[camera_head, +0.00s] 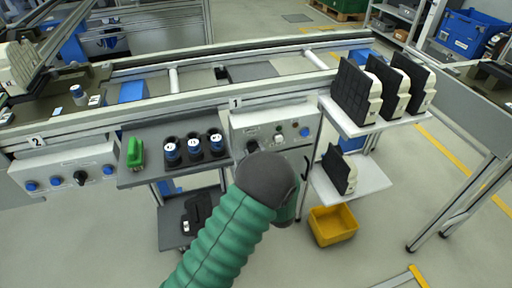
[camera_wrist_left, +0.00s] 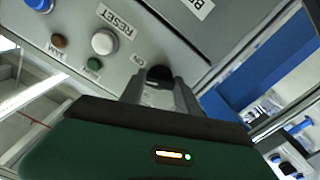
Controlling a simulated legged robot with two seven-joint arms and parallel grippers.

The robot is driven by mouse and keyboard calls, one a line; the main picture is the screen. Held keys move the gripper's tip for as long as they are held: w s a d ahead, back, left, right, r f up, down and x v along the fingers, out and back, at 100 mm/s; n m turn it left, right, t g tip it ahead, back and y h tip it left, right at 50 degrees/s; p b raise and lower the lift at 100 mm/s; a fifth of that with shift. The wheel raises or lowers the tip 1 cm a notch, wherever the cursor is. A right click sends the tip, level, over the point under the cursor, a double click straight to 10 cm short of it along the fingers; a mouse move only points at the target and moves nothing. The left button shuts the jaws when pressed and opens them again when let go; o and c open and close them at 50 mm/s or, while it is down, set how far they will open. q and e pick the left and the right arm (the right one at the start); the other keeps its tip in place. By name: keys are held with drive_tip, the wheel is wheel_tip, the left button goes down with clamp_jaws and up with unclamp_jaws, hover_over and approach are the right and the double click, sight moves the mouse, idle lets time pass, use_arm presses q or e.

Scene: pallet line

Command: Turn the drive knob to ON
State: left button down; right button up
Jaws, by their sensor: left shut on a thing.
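The drive knob (camera_wrist_left: 158,73) is a small black knob on the grey control panel (camera_wrist_left: 185,40), beside the printed word ON. My left gripper (camera_wrist_left: 161,92) has its two fingers closed on the sides of the knob. In the head view, the control box (camera_head: 280,118) hangs below the rail marked 1. A dark knob-like spot (camera_head: 252,146) shows at its lower left, just above my dark wrist. My wrist and green-sleeved arm hide the fingers there. The knob's pointer direction cannot be made out. My right gripper is not in view.
The white RESET button (camera_wrist_left: 104,42), a green lamp (camera_wrist_left: 93,64) and a brown lamp (camera_wrist_left: 59,41) are near the knob. A shelf (camera_head: 150,178) with several dark cylinders stands left of the box. A white rack (camera_head: 365,180) with black-faced parts and a yellow bin (camera_head: 332,226) stand right.

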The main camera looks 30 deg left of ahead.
use_arm(q)
drive_tip(key=m+p, duration=0.3)
drive_tip(key=m, duration=0.1)
drive_tip(key=shift+r+m, duration=0.15)
drive_tip(key=shift+m, duration=0.25)
idle(0.4)
